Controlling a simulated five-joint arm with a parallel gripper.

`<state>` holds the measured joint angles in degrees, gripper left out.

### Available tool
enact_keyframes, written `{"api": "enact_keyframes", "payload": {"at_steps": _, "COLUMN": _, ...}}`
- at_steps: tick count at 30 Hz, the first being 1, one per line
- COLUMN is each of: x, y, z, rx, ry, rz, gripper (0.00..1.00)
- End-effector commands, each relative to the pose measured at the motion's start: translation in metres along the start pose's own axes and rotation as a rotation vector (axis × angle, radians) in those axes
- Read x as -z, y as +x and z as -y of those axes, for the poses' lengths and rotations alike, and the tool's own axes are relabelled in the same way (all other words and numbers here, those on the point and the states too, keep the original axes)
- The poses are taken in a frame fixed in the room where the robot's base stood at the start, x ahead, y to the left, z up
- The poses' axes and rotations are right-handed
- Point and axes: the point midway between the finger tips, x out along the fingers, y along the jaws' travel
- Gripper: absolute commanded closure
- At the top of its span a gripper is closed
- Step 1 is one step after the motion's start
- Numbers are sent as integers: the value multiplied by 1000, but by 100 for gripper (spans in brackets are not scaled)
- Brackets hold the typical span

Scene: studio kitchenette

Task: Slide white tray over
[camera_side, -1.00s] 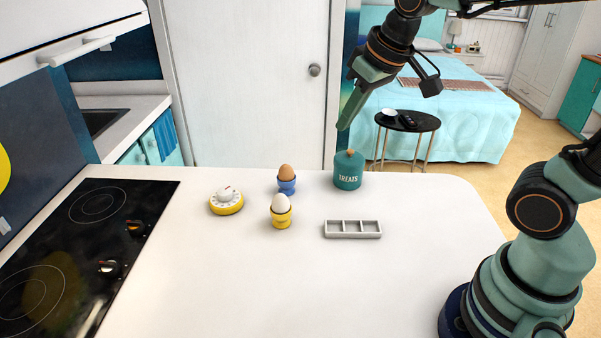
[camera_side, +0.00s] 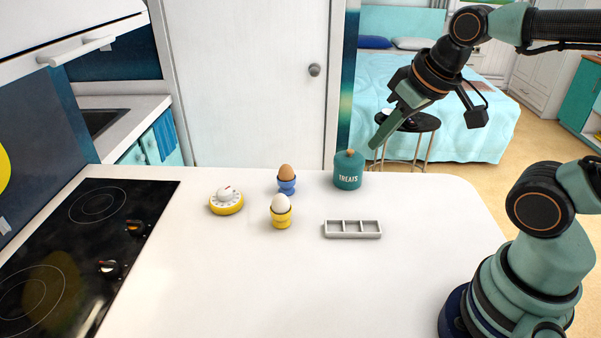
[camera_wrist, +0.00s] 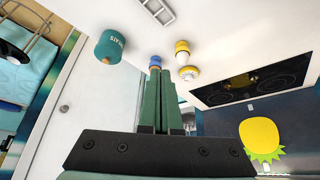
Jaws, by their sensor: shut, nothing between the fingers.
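The white tray (camera_side: 353,236), a small tray with three compartments in a row, lies flat on the white counter. In the wrist view the tray (camera_wrist: 157,12) shows at the top edge, partly cut off. My gripper (camera_side: 374,146) is shut and empty, up in the air beyond the tray, just right of the teal treats jar in the side view. In the wrist view the fingers of my gripper (camera_wrist: 157,72) are together and touch nothing I can make out.
The lidded treats jar (camera_side: 347,172) stands behind the tray. A brown egg in a blue cup (camera_side: 287,186), a white egg in a yellow cup (camera_side: 281,218) and a yellow timer (camera_side: 226,206) stand to its left. The counter (camera_side: 300,285) in front is clear. A black cooktop (camera_side: 80,245) lies left.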

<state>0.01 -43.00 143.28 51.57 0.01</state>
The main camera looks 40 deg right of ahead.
Motion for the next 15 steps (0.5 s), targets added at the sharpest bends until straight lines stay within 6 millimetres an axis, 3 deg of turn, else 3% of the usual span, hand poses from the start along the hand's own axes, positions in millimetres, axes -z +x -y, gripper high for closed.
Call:
{"api": "enact_keyframes", "payload": {"at_steps": 11, "x": 0, "y": 0, "z": 0, "rx": 0, "ry": 0, "rz": 0, "gripper": 100}}
{"api": "enact_keyframes", "payload": {"at_steps": 15, "x": 1, "y": 1, "z": 0, "rx": 0, "ry": -12, "rz": 7, "gripper": 46}}
